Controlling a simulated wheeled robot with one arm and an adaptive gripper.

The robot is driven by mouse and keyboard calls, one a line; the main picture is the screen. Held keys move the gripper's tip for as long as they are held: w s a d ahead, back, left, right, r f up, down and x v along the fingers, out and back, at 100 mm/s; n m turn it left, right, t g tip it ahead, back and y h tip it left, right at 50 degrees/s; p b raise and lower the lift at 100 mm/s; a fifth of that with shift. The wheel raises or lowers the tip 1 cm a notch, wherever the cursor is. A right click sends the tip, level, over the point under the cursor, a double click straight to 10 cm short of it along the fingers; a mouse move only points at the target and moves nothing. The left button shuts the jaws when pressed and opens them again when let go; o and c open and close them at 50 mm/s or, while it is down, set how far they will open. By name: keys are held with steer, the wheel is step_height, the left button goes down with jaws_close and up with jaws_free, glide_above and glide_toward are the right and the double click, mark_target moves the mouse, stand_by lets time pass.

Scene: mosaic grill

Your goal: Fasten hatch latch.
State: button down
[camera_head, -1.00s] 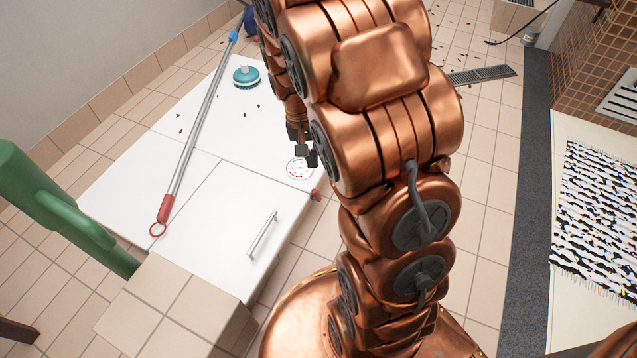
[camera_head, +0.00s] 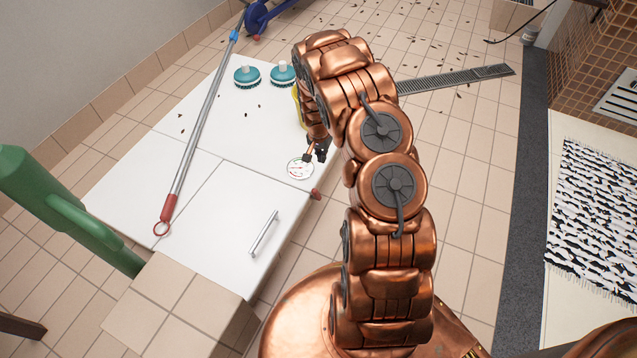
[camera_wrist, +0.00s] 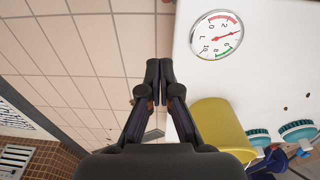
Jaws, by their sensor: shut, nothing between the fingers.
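The white hatch panel (camera_head: 222,235) with a silver bar handle (camera_head: 264,233) lies at the near end of the white cabinet and looks flush with its top. A small red part (camera_head: 315,194) sits at the panel's far right corner; it may be the latch, but its form is too small to tell. My gripper (camera_head: 318,152) is just beyond it, by the cabinet's right edge next to the round gauge (camera_head: 300,168). In the wrist view my gripper (camera_wrist: 159,82) is shut and empty, over the floor side of the edge. The red part is not visible there.
A long pole (camera_head: 205,125) lies across the cabinet top. Two teal brushes (camera_head: 247,76) (camera_head: 283,73) and a yellow container (camera_wrist: 222,128) stand near the far end. A green post-like object (camera_head: 70,215) rises at left. Tiled floor right of the cabinet is open.

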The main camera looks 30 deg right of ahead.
mark_target(317, 195)
steer(key=shift+m, duration=0.3)
steer(key=shift+s+a+f+b, duration=0.1)
steer(key=shift+a+f+b, duration=0.35)
steer(key=shift+f, duration=2)
steer(key=shift+s+a+f+b, duration=0.1)
steer(key=shift+f+b, duration=0.6)
steer(key=shift+f, duration=1.75)
steer(key=shift+a+f+b, duration=0.3)
steer(key=shift+f+b, duration=0.3)
steer(key=shift+f, duration=1.85)
